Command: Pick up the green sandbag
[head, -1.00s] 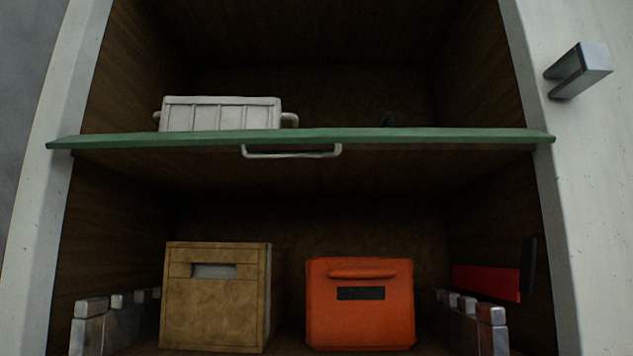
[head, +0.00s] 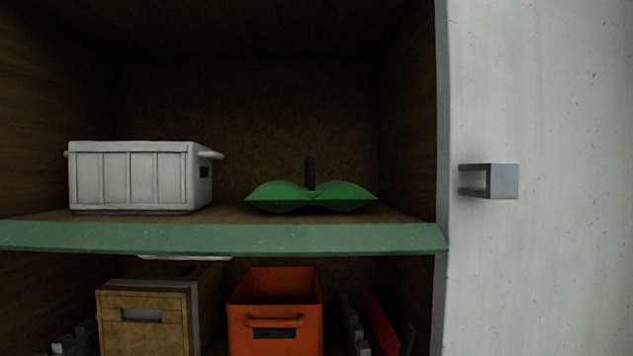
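The green sandbag (head: 312,196) lies on the upper shelf, right of the middle of the compartment. It has two plump lobes and a dark upright handle (head: 310,172) at its centre. Nothing covers it from the front. Neither of my grippers shows in the head view.
A white ribbed crate (head: 130,178) stands left of the sandbag on the same shelf, with a gap between them. The green shelf edge (head: 220,238) runs across in front. Below are a tan box (head: 145,320) and an orange bin (head: 275,325). A door handle (head: 490,181) sticks out at right.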

